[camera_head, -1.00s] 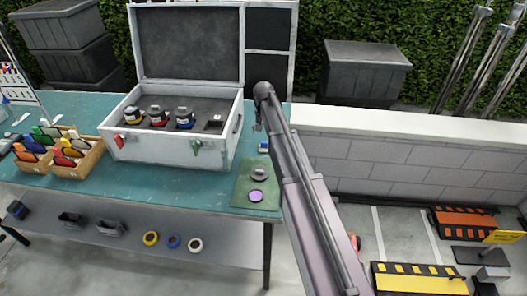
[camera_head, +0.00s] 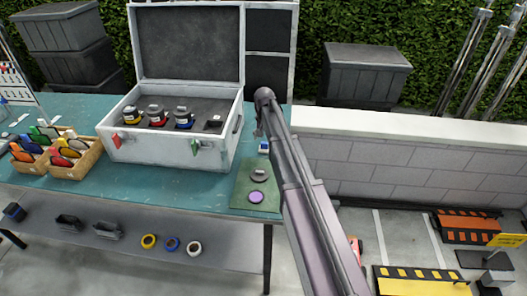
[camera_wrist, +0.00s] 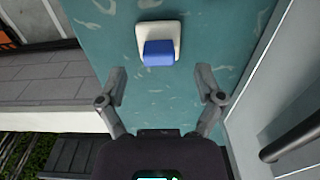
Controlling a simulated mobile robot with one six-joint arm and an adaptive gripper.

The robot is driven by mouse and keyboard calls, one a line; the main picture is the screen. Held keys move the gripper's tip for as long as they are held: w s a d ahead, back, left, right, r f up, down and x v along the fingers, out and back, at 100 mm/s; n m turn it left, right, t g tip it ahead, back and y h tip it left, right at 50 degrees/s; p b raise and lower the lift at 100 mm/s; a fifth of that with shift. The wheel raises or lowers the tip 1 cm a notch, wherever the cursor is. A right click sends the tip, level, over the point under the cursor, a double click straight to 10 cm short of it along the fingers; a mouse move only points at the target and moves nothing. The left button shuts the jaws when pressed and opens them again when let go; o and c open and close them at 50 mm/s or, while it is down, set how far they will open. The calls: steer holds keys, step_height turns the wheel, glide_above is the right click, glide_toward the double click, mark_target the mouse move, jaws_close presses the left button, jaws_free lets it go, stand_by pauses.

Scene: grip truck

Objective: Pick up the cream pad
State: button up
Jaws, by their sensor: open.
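The cream pad (camera_wrist: 142,33) lies on the teal table (camera_wrist: 99,25) in the wrist view, with a blue block-like part (camera_wrist: 159,52) covering its lower middle. I cannot tell whether the blue part is joined to it. In the head view the pad is a small white and blue item (camera_head: 264,147) at the table's right end. My gripper (camera_wrist: 161,80) is open and empty, its fingers spread wide. The pad shows beyond the fingertips, roughly midway between them, with no contact visible. In the head view my gripper (camera_head: 259,131) hangs near the pad.
An open white case (camera_head: 160,155) with several capped items stands left of the pad; its wall is close on the right in the wrist view. A green mat (camera_head: 243,201) with two discs lies nearer. A low block wall (camera_head: 380,165) is right of the table.

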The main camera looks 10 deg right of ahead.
mark_target(264, 143)
steer(key=shift+f+b, duration=1.3)
steer(key=shift+f, duration=0.3)
steer(key=c, duration=1.1)
